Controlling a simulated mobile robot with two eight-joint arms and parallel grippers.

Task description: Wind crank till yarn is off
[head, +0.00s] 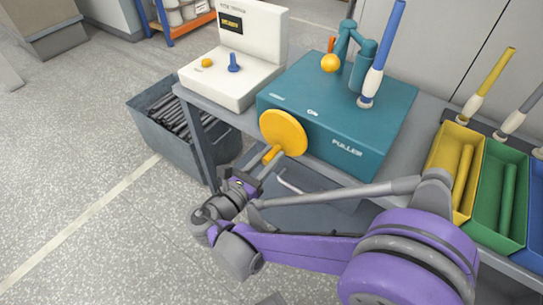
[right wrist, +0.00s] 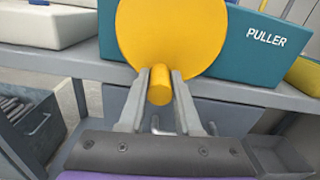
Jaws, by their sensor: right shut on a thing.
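The teal puller box (head: 340,125) stands on the bench, with a yellow crank disc (head: 284,130) on its front. The disc's yellow handle (head: 272,153) points toward me; it also shows in the right wrist view (right wrist: 160,93). My right gripper (head: 265,168) is shut on the crank handle, with one finger on each side of it in the right wrist view (right wrist: 160,85). A tilted bobbin with blue yarn (head: 384,38) and a white lower end stands on top of the puller, beside a teal arm (head: 354,40). My left gripper is out of view.
A white machine (head: 240,60) with a blue knob stands left of the puller. A grey bin of dark rods (head: 160,125) is on the floor at left. Yellow (head: 436,158) and green (head: 490,222) trays and a blue tray are at right, with tilted bobbins behind.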

